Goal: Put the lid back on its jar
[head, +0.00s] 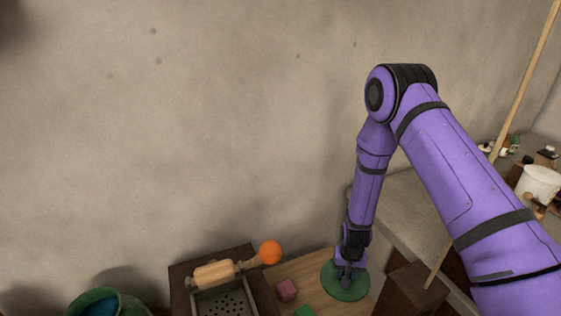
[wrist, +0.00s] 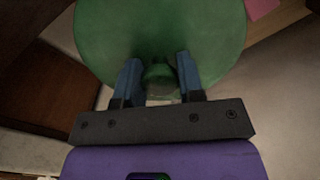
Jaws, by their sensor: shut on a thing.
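The green round lid (head: 345,282) is near the right end of the wooden surface in the head view. It fills the upper middle of the wrist view (wrist: 160,30). My gripper (head: 345,280) points down at the lid's middle. In the wrist view its two blue fingers (wrist: 158,75) are shut on the lid's small round knob. Whether a jar is under the lid, I cannot tell; none shows beneath it.
A pink block (head: 287,290) and a green piece (head: 304,311) lie left of the lid. Further left are a wooden roller (head: 215,273), an orange ball (head: 270,252) and a perforated metal tray (head: 224,303). A green pot (head: 104,301) stands at the lower left. A white bucket (head: 540,184) is at the right.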

